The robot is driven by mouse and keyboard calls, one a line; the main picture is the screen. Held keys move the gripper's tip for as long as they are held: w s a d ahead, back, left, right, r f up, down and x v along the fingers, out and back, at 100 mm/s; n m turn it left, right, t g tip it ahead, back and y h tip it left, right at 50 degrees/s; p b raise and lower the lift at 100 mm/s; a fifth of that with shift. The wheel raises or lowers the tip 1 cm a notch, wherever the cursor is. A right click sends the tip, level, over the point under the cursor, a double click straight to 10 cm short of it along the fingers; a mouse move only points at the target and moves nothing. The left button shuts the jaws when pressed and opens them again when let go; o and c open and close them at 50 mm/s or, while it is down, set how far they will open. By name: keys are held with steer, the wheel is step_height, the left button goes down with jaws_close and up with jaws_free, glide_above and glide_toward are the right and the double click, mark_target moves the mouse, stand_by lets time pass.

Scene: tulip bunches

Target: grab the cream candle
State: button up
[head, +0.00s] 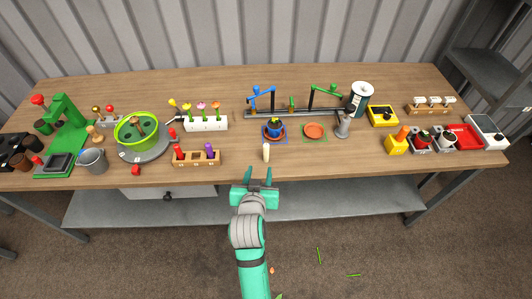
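A small cream candle (266,153) stands upright near the front edge of the wooden table, in the middle of the head view. My gripper (259,176) is just in front of the candle, toward me, with its two fingers apart and pointing at the table. The gap between the fingers looks empty. The candle is beyond the fingertips and looks apart from them. How high the fingers are relative to the tabletop is hard to tell.
A wooden block with red and purple pieces (197,158) stands left of the candle. Behind it are a blue pot (274,128) and an orange dish (314,131). A grey figure-like piece (343,127) stands to the right. The front edge right of the candle is clear.

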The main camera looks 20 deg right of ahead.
mark_target(265, 153)
steer(key=shift+m+h, duration=0.3)
steer(key=w+d, duration=0.2)
steer(key=w, duration=0.1)
steer(key=w+d, duration=0.2)
steer(key=shift+w+f, duration=0.15)
steer(key=shift+w, duration=0.05)
steer(key=shift+w+d+f, duration=0.2)
steer(key=shift+w+d, duration=0.1)
steer(key=w+f, duration=0.2)
steer(key=w, duration=0.1)
steer(key=shift+w+d+f, duration=0.1)
steer(key=shift+d+f, duration=0.05)
steer(key=shift+d, duration=0.2)
steer(key=shift+w+d+f, duration=0.25)
steer(key=shift+w+d, duration=0.05)
steer(key=shift+w, duration=0.05)
jaws_close()
